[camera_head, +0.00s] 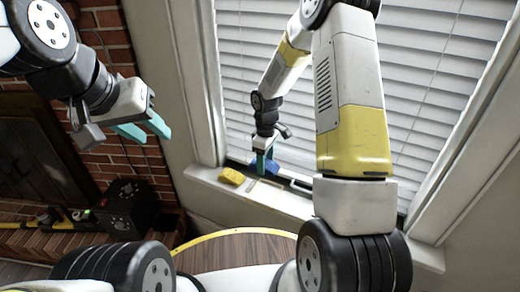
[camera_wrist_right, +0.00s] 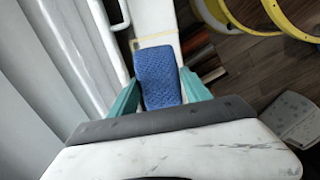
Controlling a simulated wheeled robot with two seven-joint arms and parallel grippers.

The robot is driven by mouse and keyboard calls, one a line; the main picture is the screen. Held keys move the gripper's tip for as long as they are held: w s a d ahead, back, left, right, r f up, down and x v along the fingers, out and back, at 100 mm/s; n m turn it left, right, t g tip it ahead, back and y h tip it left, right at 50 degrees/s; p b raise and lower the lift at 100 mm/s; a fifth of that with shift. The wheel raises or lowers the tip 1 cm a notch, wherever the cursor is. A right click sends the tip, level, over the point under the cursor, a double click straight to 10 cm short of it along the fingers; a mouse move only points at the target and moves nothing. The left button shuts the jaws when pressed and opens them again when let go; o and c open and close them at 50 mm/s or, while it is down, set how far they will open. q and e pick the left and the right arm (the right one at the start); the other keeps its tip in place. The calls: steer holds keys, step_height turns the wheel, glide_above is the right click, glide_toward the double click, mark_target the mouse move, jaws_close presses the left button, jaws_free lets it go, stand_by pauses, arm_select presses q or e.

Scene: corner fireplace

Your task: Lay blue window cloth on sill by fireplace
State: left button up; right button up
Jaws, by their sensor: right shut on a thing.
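The blue cloth (camera_head: 265,168) is at the window sill (camera_head: 290,203), near its left end. In the right wrist view the cloth (camera_wrist_right: 158,78) appears as a folded, textured blue strip between the teal fingers. My right gripper (camera_head: 262,162) points down and is shut on the cloth. Whether the cloth touches the sill is unclear. My left gripper (camera_head: 143,129) is raised in front of the brick wall, with its teal fingers apart and empty. The fireplace (camera_head: 35,150) is at the far left.
A yellow sponge (camera_head: 231,176) lies on the sill just left of the cloth. White blinds (camera_head: 270,50) hang behind the sill. A black box (camera_head: 125,207) and a yellow tool (camera_head: 45,222) rest on the brick hearth at left.

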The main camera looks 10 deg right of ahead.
stand_by(0.3)
glide_above(265, 192)
steer(key=shift+s+f, duration=0.15)
steer(key=shift+f, duration=5.25)
steer(key=shift+f, duration=0.6)
steer(key=o, duration=1.5)
steer(key=shift+o, duration=0.2)
